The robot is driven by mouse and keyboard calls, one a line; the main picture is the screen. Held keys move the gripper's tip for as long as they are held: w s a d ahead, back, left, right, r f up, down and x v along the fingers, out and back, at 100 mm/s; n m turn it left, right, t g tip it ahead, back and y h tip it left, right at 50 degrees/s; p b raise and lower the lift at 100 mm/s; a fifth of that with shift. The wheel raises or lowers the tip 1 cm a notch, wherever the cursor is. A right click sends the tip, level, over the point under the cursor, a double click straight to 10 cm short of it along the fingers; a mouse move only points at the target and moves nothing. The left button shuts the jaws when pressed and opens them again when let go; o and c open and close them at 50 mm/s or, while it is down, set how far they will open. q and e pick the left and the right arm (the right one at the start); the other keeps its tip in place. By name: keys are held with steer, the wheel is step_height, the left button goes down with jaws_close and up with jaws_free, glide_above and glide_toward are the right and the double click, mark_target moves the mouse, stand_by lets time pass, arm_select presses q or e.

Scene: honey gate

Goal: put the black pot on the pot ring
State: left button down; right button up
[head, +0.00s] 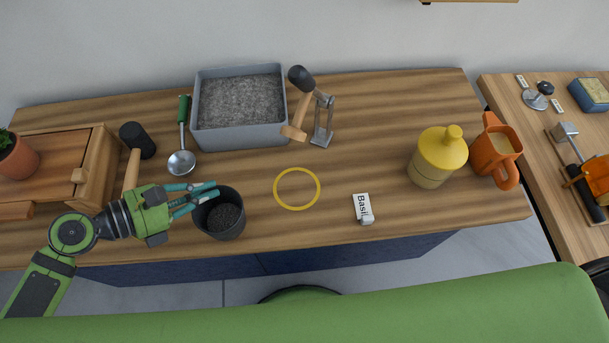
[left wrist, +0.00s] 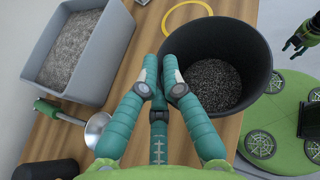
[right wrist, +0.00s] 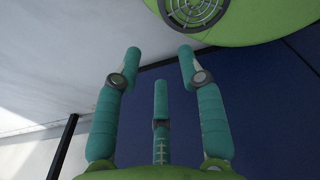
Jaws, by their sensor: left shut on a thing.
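The black pot (head: 221,218), with dark soil inside, is at the front of the wooden bench, left of the pot ring. The pot ring is a thin yellow ring (head: 297,188) lying flat and empty on the bench. I cannot tell whether the pot touches the bench. My right gripper (right wrist: 155,70) is open and empty, off the bench.
A Basil label (head: 362,207) stands right of the ring. A yellow jar (head: 437,158) and orange jug (head: 494,153) are farther right. Bench around the ring is clear.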

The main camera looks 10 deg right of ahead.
arm_select(q)
steer(key=r+p+x, duration=0.1)
steer(key=x, duration=0.4)
steer(key=r+p+x, duration=0.1)
steer(key=x, duration=0.5)
steer(key=d+r+p+x, duration=0.1)
steer(key=x, duration=0.5)
steer(key=shift+w+p, duration=0.25)
steer(key=shift+p, duration=0.1)
arm_select(e)
steer(key=r, duration=0.2)
steer(key=w+r, duration=0.1)
steer(key=r, duration=0.1)
steer(key=shift+a, duration=0.25)
arm_select(q)
steer(key=shift+f, duration=0.1)
arm_select(e)
steer(key=shift+d, duration=0.1)
arm_select(q)
steer(key=c, duration=1.4)
jaws_free()
